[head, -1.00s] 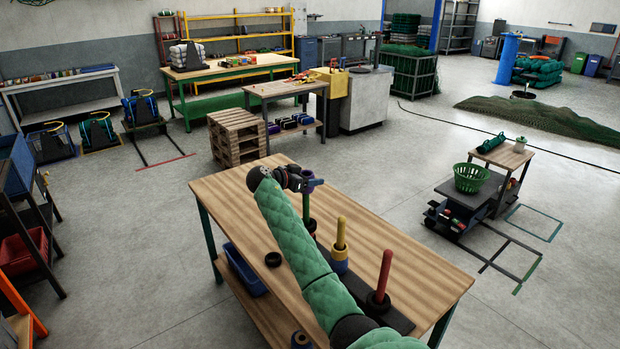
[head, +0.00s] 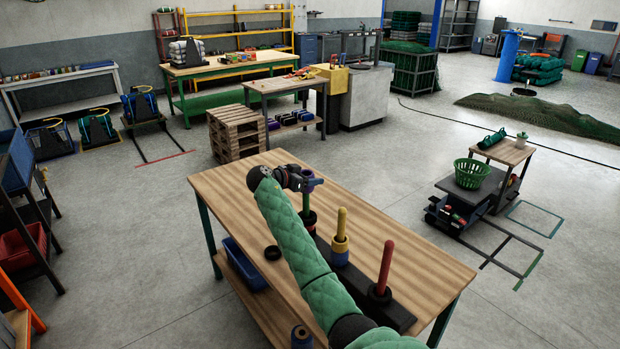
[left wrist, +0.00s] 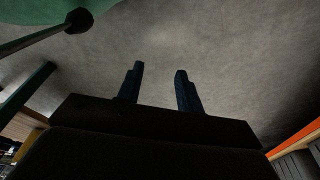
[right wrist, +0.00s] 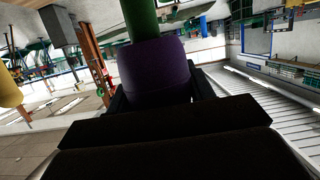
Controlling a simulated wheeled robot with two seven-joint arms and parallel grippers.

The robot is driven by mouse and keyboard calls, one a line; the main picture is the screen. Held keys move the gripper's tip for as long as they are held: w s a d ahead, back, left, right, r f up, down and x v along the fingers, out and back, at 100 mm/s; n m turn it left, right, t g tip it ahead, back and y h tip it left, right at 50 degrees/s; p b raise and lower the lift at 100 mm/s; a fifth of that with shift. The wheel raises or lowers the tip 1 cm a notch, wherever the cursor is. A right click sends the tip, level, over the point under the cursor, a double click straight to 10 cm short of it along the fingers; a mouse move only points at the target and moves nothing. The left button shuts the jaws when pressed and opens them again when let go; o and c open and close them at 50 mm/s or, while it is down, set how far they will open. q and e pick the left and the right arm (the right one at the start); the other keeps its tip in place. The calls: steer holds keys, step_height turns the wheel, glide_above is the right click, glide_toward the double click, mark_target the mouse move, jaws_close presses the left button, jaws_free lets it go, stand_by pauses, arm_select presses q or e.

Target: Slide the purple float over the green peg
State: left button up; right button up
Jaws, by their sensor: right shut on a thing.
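My right gripper (head: 306,182) is shut on the purple float (head: 314,185) at the upper end of the green peg (head: 306,202). In the right wrist view, the purple float (right wrist: 157,72) fills the jaws. The green peg (right wrist: 140,20) runs in line straight into it, and its tip is hidden. The float seems to sit around the tip, but I cannot tell how far. My left gripper (left wrist: 160,85) is open and empty over grey floor in the left wrist view, outside the head view.
The dark peg board also carries a yellow peg (head: 342,222) with blue and yellow floats and a red peg (head: 386,262) with a dark float. A black ring (head: 272,253) lies on the wooden table (head: 225,190). My right arm covers part of the board. The table's left side is mostly clear.

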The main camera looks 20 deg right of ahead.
steer(key=shift+f+b, duration=0.55)
steer(key=shift+f, duration=0.2)
steer(key=o, duration=1)
steer(key=shift+o, duration=0.3)
steer(key=shift+a, duration=0.2)
arm_select(q)
steer(key=w+d+r+g+b, duration=0.1)
steer(key=w+d+r+b, duration=0.1)
steer(key=r, duration=0.8)
steer(key=shift+w+d+r+b, duration=0.2)
steer(key=shift+d+r+b, duration=0.1)
steer(key=shift+d+b, duration=0.45)
arm_select(e)
steer(key=v, duration=0.7)
